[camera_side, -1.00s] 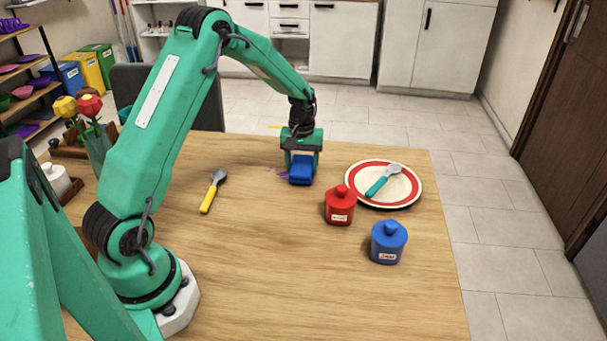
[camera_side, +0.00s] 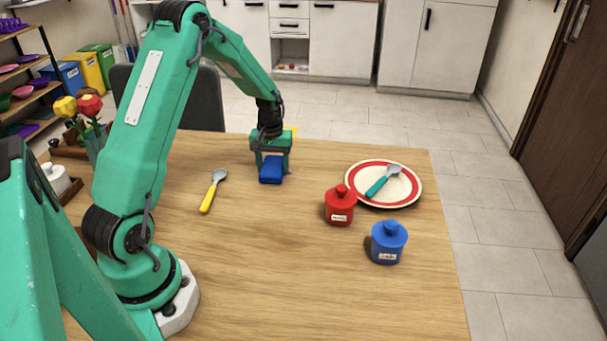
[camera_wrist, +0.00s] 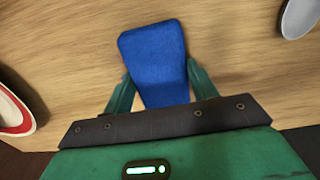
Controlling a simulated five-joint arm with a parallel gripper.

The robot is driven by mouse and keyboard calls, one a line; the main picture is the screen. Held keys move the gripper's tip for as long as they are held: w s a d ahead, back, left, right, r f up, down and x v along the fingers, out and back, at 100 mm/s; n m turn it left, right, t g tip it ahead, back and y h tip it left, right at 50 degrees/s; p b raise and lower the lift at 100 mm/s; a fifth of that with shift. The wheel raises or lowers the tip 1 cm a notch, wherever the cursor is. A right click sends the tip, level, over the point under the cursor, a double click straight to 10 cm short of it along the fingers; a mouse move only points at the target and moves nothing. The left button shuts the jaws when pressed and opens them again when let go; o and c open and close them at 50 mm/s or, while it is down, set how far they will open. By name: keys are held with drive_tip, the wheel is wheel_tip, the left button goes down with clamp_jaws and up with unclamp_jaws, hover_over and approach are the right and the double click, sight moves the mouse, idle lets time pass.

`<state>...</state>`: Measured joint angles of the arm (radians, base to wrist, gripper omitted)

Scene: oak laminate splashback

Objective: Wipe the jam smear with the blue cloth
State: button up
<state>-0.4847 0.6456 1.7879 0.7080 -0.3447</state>
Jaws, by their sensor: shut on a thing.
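My gripper (camera_side: 272,157) is shut on the blue cloth (camera_side: 271,174), a folded pad held low at the table top near the far edge. In the wrist view the cloth (camera_wrist: 155,50) sits between the two green fingers and sticks out ahead of them. Whether it presses on the wood is hard to tell. I cannot make out the jam smear clearly now; the cloth and gripper cover the area around it in the side view, and the wrist view shows only bare wood beside the cloth.
A yellow-handled spoon (camera_side: 212,190) lies left of the cloth. Flowers (camera_side: 90,106) stand at the left. The table's front middle is clear.

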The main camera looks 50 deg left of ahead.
sight(302, 176)
drive_tip(key=shift+s+a, duration=0.9)
drive_tip(key=shift+s, duration=0.05)
drive_tip(key=shift+w+d, duration=3.85)
drive_tip(key=shift+w, duration=0.05)
wheel_tip(302, 176, up, 8)
